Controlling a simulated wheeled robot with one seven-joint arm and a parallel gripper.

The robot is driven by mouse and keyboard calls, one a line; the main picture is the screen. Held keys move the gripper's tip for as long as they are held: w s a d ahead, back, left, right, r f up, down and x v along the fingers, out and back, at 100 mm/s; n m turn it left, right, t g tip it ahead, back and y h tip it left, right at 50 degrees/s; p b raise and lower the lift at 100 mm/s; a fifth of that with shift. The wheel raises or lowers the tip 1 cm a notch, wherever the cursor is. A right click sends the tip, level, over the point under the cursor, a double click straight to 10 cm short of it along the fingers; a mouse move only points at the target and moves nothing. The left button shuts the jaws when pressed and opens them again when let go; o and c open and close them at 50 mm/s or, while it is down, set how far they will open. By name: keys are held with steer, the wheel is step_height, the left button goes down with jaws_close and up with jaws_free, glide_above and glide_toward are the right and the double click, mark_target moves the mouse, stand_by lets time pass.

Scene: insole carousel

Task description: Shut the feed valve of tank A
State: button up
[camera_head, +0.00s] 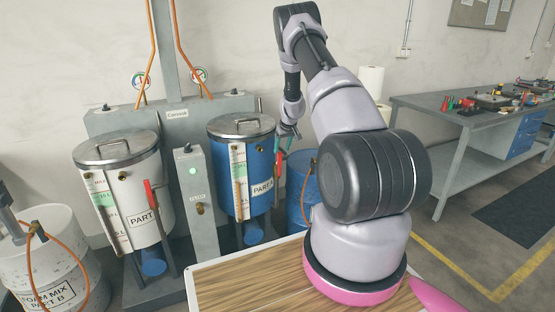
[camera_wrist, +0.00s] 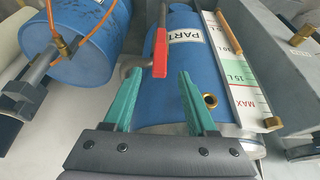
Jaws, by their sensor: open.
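The blue tank (camera_head: 229,170), its label partly hidden in both views and reading "PART" with a following letter I cannot make out surely, stands right of the grey post. Its red valve lever (camera_head: 277,168) stands upright at its right side. In the wrist view the blue tank (camera_wrist: 185,75) fills the middle, and the red lever (camera_wrist: 160,52) lies beyond the fingertips, between their lines, apart from them. My gripper (camera_wrist: 158,78) is open and empty, its green fingers apart. In the head view my gripper (camera_head: 285,143) is just above the lever.
A white tank (camera_head: 128,190) with its own red lever (camera_head: 152,200) stands left. A blue drum (camera_head: 298,190) with an orange hose stands right of the blue tank, close to my gripper; it shows in the wrist view (camera_wrist: 85,45). A workbench (camera_head: 450,112) is far right.

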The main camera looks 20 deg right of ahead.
mark_target(280, 156)
steer(key=x, duration=0.7)
steer(key=shift+w+f, duration=0.1)
steer(key=shift+f, duration=0.25)
jaws_close()
stand_by(1.1)
